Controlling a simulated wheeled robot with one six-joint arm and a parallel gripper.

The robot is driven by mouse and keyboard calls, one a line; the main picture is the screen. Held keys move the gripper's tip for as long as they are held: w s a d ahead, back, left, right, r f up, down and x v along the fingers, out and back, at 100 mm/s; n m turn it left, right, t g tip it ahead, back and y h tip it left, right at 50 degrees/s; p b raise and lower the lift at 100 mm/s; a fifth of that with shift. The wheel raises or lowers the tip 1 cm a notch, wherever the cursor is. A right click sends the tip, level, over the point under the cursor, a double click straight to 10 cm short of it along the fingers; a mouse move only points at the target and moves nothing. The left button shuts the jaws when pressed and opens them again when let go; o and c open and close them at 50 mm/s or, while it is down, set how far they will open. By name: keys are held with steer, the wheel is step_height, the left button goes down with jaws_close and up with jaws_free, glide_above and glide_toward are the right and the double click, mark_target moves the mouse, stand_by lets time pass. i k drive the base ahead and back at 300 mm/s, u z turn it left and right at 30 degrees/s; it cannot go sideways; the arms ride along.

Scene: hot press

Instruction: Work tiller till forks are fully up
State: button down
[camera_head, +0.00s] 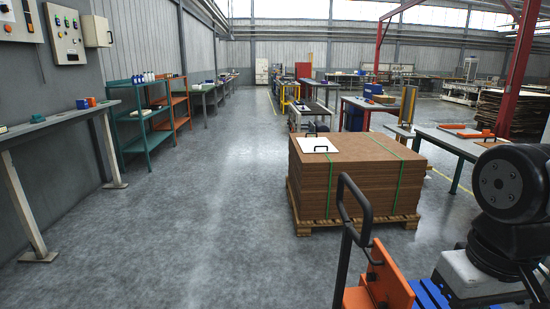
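A black loop-shaped tiller handle (368,212) rises at the lower middle right, in front of the pallet stack. Below it is an orange body (392,285), cut off by the bottom edge. The handle stands tilted and nothing is seen touching it. No forks can be made out, so their height cannot be told. Part of my dark arm fills the right edge, but my gripper is not in view.
A stack of brown boards (350,178) stands on a wooden pallet (303,226) just beyond the handle. A white sheet (318,145) lies on top. A grey bench (45,124) and green shelf (143,118) line the left wall. The left floor is clear.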

mark_target(349, 234)
steer(key=k, duration=0.65)
steer(key=u, duration=0.6)
steer(key=i, duration=1)
steer(key=z, duration=0.45)
steer(key=i, duration=0.6)
steer(key=z, duration=0.65)
